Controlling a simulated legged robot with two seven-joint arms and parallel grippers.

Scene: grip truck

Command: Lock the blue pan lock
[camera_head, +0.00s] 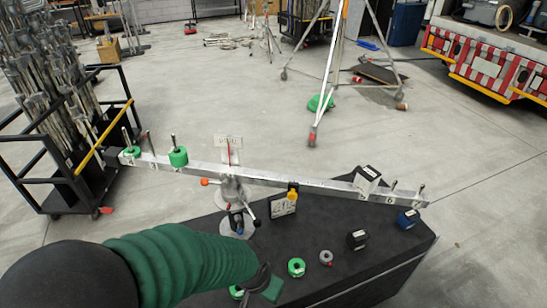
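The beam tilts down to the right. The stand has an orange-red knob (205,182) on its left and a dark-tipped lever (256,222) on its right. A small blue part (239,229) shows low on the stand, just above its round base; its exact setting is too small to tell. My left arm, in a green sleeve, comes in from the lower left. Its gripper (264,284) is below and right of the stand, apart from it; its fingers are unclear. My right gripper is not in view.
Green weights (178,157) sit on the beam's left end. A cart of stands (75,140) is at the left.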

